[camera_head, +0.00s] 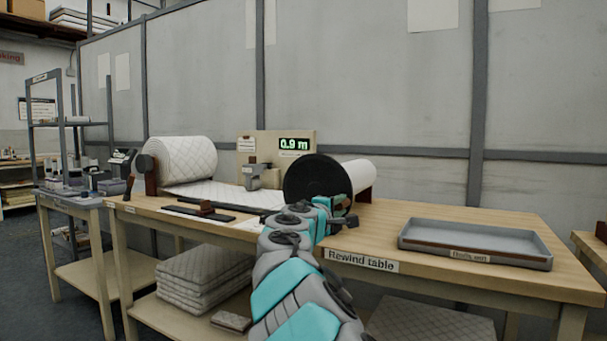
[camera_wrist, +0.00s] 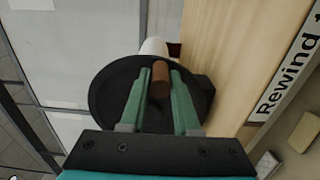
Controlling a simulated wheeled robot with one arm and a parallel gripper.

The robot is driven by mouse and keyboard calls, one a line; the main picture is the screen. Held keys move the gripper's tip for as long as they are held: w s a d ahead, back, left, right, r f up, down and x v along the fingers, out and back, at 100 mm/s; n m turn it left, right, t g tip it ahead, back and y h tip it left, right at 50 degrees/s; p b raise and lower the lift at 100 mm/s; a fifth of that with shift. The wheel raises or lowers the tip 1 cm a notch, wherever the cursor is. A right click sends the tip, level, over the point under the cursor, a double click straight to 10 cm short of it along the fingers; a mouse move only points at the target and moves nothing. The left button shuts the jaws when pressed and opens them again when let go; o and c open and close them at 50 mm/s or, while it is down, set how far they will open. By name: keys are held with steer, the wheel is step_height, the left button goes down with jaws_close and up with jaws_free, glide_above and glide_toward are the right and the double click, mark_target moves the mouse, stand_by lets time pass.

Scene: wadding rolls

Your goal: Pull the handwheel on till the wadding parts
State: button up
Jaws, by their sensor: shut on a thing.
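The handwheel (camera_head: 312,178) is a large black disc on the near end of the right-hand roll (camera_head: 358,175). In the wrist view, my gripper (camera_wrist: 160,76) is shut on the handwheel's brown handle (camera_wrist: 160,84), one green finger on each side, with the black disc (camera_wrist: 107,95) behind. In the head view my gripper (camera_head: 338,212) is at the wheel's lower right. White quilted wadding (camera_head: 222,194) runs flat from the large left roll (camera_head: 183,160) towards the right-hand roll. Its right end is hidden behind the wheel, so I cannot tell whether it is whole there.
A display (camera_head: 294,144) on a board behind reads 0.9 m. A grey tray (camera_head: 475,260) stands on the right of the rewind table (camera_head: 400,213). A dark bar (camera_head: 212,213) lies at the front left. Folded wadding (camera_head: 203,278) is stacked on the shelf below.

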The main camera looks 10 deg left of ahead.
steer(key=shift+a+f, duration=0.1)
steer(key=shift+f, duration=0.45)
steer(key=shift+w+a+f+b, duration=0.15)
steer(key=shift+a+f+b, duration=0.15)
steer(key=shift+f+b, duration=0.45)
steer(key=o, duration=1)
